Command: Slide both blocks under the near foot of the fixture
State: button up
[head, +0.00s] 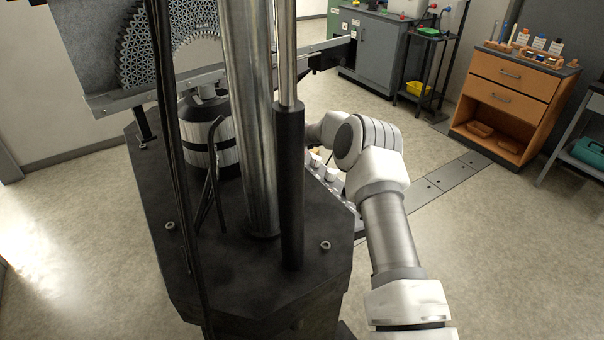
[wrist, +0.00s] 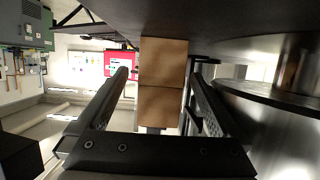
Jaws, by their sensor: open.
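Two tan wooden blocks show in the wrist view, one block (wrist: 163,60) against the other block (wrist: 160,106), in line. My gripper (wrist: 158,76) is open, with one finger on each side of them. A gap shows on the left; the right finger is closer, and I cannot tell whether it touches. The far block meets a dark surface (wrist: 230,22) at the top. A round metal part (wrist: 270,95), perhaps a foot, is at the right. In the head view the fixture's black base (head: 250,265) carries metal columns; my gripper and the blocks are hidden there.
In the head view a lattice arc (head: 180,40) stands on a grey plate above the base. A black-and-silver cylinder (head: 209,135) stands on the base. An orange drawer cabinet (head: 512,95) and a grey cabinet (head: 385,50) stand at the back. The floor at right is open.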

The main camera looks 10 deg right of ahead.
jog(key=shift+b+v, duration=0.85)
jog(key=shift+v, duration=0.35)
jog(key=shift+b+v, duration=0.5)
jog(key=shift+v, duration=2.3)
jog(key=shift+s, duration=0.1)
